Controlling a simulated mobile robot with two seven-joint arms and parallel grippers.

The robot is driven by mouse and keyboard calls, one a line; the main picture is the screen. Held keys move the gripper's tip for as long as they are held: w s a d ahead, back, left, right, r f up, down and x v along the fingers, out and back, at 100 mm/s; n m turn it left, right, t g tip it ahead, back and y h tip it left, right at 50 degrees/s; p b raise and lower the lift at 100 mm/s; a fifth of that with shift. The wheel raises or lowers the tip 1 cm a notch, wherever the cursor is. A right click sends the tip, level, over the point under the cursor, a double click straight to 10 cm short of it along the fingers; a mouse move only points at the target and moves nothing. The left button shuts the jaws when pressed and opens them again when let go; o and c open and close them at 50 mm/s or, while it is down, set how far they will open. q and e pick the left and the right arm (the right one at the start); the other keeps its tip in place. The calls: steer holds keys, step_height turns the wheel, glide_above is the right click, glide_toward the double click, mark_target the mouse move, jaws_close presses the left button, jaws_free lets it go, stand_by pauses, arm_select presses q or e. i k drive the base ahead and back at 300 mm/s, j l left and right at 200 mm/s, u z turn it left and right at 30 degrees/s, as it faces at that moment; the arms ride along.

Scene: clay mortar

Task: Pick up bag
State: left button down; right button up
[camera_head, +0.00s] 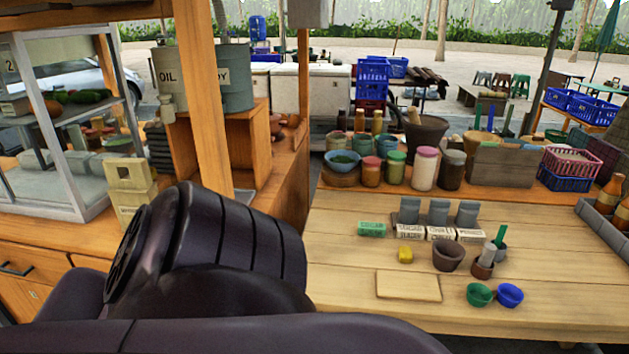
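I cannot make out a bag for certain in the head view. Three grey items (438,212) stand in a row on the wooden table (335,245), behind small white labelled blocks (410,230); they are too small to tell what they are. A green labelled block (372,229) is left of these. A brown clay mortar (447,255) stands in front of them. My dark arm fills the lower left and hides part of the counter. Neither gripper shows.
Jars (425,168) line the raised back shelf. A wooden post (202,95) and a glass case (60,125) stand left.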

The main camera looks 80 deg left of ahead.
mark_target(127, 194)
steer(key=u, duration=1.4)
